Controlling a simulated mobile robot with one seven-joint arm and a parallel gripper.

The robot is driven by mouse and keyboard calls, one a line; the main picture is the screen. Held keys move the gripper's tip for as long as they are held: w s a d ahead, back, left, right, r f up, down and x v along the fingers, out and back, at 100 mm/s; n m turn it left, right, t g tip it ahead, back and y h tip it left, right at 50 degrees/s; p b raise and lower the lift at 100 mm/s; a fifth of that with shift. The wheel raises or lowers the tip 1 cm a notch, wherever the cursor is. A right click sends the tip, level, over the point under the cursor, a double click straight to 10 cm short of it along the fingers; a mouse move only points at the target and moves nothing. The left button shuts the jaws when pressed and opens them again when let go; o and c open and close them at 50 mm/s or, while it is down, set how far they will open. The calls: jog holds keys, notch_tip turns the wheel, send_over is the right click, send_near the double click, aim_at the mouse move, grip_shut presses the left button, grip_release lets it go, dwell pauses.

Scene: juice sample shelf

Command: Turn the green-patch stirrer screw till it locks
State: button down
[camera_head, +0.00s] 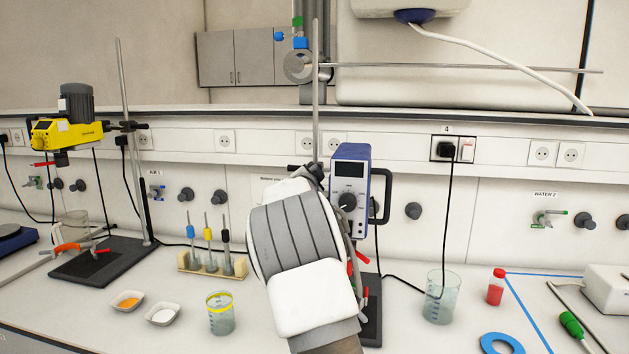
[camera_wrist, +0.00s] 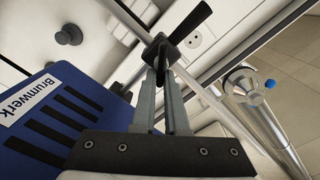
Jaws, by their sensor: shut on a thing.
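In the wrist view my gripper (camera_wrist: 161,72) is shut on a black screw (camera_wrist: 187,30) with a flat wing, beside a metal stand rod (camera_wrist: 235,62). The blue stirrer (camera_wrist: 45,130), marked Brumwerk, is close on the left. In the head view this blue stirrer (camera_head: 352,172) hangs at the rod (camera_head: 316,90), with a dark clamp where they meet. My arm hides the fingers there. I see no green patch on the screw in either view.
A yellow stirrer (camera_head: 66,132) stands on its own stand at left. In front are a rack (camera_head: 205,266) with colored tubes, two small dishes, a yellow-rimmed beaker (camera_head: 220,318) and another beaker (camera_head: 441,300). A cable crosses the bench.

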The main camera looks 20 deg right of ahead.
jog(key=shift+a+f+m+b, duration=0.1)
jog(key=shift+f+m+b, duration=0.15)
jog(key=shift+m+b, duration=0.75)
jog(key=shift+a+f+m+b, duration=0.1)
jog(key=shift+f+m+b, duration=0.3)
jog(key=shift+m, duration=1.05)
jog(key=shift+f+m+b, duration=0.15)
jog(key=shift+m+b, duration=0.7)
jog(key=shift+m, duration=0.4)
jog(key=shift+r, duration=0.1)
jog(key=c, duration=0.9)
grip_release()
jog(key=shift+w+a, duration=0.1)
jog(key=shift+w, duration=0.05)
jog(key=shift+m, duration=0.3)
jog(key=b+v, duration=0.2)
jog(key=v, duration=1.5)
jog(key=shift+s+r, duration=0.15)
jog(key=shift+s, duration=0.15)
